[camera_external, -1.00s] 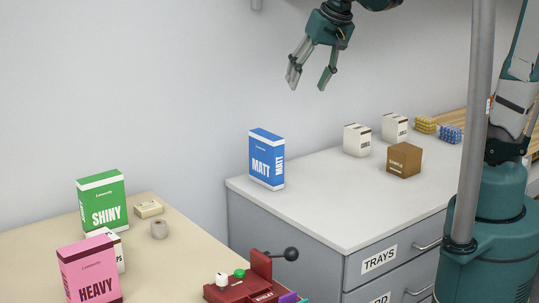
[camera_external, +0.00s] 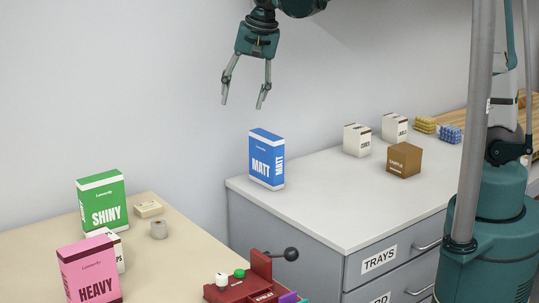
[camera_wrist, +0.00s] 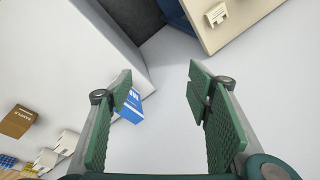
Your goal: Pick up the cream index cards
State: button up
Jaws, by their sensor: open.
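What seems to be the same block (camera_wrist: 216,14) shows at the top edge of the wrist view, partly readable only. My gripper (camera_external: 242,105) is open and empty, high in the air above and left of the blue MATT box (camera_external: 267,158). In the wrist view its two green-padded fingers (camera_wrist: 158,80) are spread apart with nothing between them.
A green SHINY box (camera_external: 103,200), a pink HEAVY box (camera_external: 90,271) and a partly hidden white box stand on the beige table. A red device (camera_external: 240,290) with a lever is at the front. White boxes and a brown box (camera_external: 404,160) stand on the grey cabinet.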

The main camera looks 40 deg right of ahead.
jog(key=w+a+f+m+g+b, duration=0.1)
jog(key=w+a+f+m, duration=0.25)
jog(key=a, duration=0.45)
jog(key=w+a+f+m, duration=0.2)
jog(key=w+a+f, duration=0.3)
jog(key=a, duration=0.2)
jog(key=m+g+h+b, duration=0.1)
jog(key=m+g, duration=0.1)
jog(key=m, duration=0.3)
send_near(139, 209)
jog(key=shift+d+f, duration=0.1)
jog(key=shift+w+a+f, duration=0.1)
jog(key=shift+a+f, duration=0.2)
jog(key=shift+f, duration=0.1)
jog(key=shift+f, duration=0.1)
jog(key=shift+f, duration=1.15)
jog(key=shift+f, duration=0.15)
jog(key=shift+f+b, duration=0.35)
jog(key=shift+f, duration=2.1)
